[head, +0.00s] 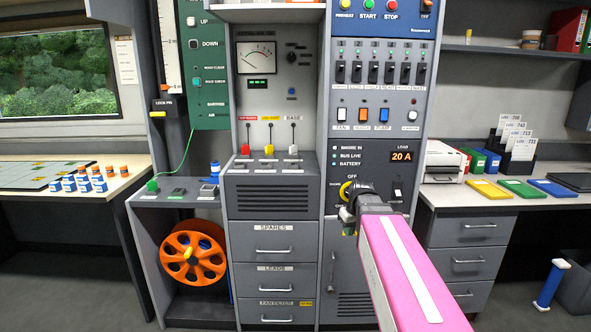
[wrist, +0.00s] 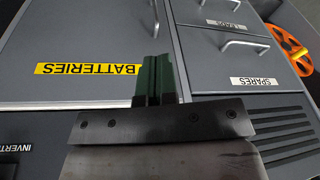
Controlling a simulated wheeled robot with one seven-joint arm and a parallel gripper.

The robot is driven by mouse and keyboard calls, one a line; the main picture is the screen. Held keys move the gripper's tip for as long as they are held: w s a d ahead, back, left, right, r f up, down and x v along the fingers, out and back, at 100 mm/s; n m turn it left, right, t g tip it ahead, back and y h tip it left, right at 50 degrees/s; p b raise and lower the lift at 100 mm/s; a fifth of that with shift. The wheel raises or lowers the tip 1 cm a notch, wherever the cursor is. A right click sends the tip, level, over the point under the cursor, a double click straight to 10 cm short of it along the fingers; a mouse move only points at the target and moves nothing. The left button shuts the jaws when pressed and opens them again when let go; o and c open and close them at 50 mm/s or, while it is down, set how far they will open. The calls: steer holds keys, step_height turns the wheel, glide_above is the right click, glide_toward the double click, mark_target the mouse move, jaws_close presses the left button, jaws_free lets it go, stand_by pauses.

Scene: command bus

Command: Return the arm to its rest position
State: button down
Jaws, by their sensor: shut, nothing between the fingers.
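My gripper (wrist: 155,82) shows in the wrist view as two green fingers pressed together with nothing between them. It is in front of a grey cabinet front with a yellow BATTERIES label (wrist: 88,69). In the head view my pink arm reaches forward from the lower right to the control cabinet.
Drawers marked SPARES (head: 273,240) and LEADS (head: 274,275) are left of my arm. An orange cable reel (head: 175,258) stands further left. A right-hand counter holds a printer (head: 443,162) and coloured folders (head: 522,189).

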steer(key=s+f+m+g+h, duration=0.1)
steer(key=s+f+m, duration=0.3)
steer(key=s+f, duration=0.8)
step_height(320, 180, down, 5)
steer(key=shift+s+a+r+g+h, duration=0.15)
steer(key=shift+s+a+g+h, duration=0.15)
steer(key=shift+g, duration=0.2)
